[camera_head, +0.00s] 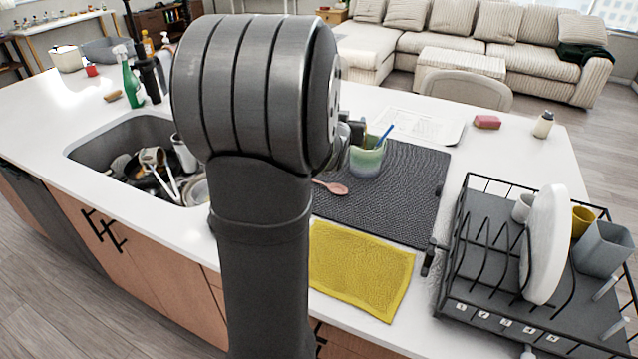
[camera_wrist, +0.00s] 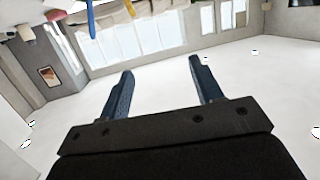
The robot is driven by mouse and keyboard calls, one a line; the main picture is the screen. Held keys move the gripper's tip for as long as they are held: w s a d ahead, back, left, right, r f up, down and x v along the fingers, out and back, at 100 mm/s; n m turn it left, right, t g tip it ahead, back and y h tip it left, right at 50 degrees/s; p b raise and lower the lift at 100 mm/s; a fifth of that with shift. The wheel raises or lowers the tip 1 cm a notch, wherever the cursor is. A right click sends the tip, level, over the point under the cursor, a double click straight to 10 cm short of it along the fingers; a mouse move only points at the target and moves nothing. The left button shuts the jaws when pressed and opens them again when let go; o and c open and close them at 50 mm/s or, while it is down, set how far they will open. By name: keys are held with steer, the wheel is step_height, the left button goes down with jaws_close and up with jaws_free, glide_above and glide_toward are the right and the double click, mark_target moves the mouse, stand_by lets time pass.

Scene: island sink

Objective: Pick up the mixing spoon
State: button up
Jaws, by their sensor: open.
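A spoon with a pinkish-brown head (camera_head: 331,187) lies on the dark ribbed mat (camera_head: 410,205), just left of and in front of the green-and-white cup (camera_head: 367,161). Its handle runs left and is partly hidden behind my arm. My gripper is mostly hidden behind my arm in the head view; only a small dark part shows near the cup. In the wrist view my gripper (camera_wrist: 160,68) is open, with two blue-grey fingers apart and nothing between them. That view faces the ceiling and windows, and the spoon is not in it.
A blue stick stands in the cup. A yellow cloth (camera_head: 360,268) lies in front of the mat. A dish rack (camera_head: 470,262) with a white plate (camera_head: 546,245) stands at right. The sink (camera_head: 98,147) at left holds dishes and utensils. A green spray bottle (camera_head: 131,82) stands behind it.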

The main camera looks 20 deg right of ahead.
steer(key=c, duration=0.3)
steer(key=w+a+f+n+g+y, duration=0.45)
steer(key=w+n+g+y, duration=0.3)
steer(key=n, duration=0.25)
steer(key=s+a+r+n+g+y, duration=0.2)
steer(key=s+a+r+n+g, duration=0.15)
steer(key=n+g, duration=0.2)
steer(key=shift+m+h, duration=0.25)
steer(key=shift+m, duration=0.1)
steer(key=f, duration=1.1)
steer(key=shift+w+f, duration=0.3)
steer(key=shift+w+a+f, duration=0.1)
steer(key=shift+a+f, duration=0.05)
steer(key=shift+f, duration=1.15)
steer(key=shift+w+a+f, duration=0.1)
steer(key=shift+a+f, duration=0.05)
steer(key=shift+f, duration=1.15)
jaws_close()
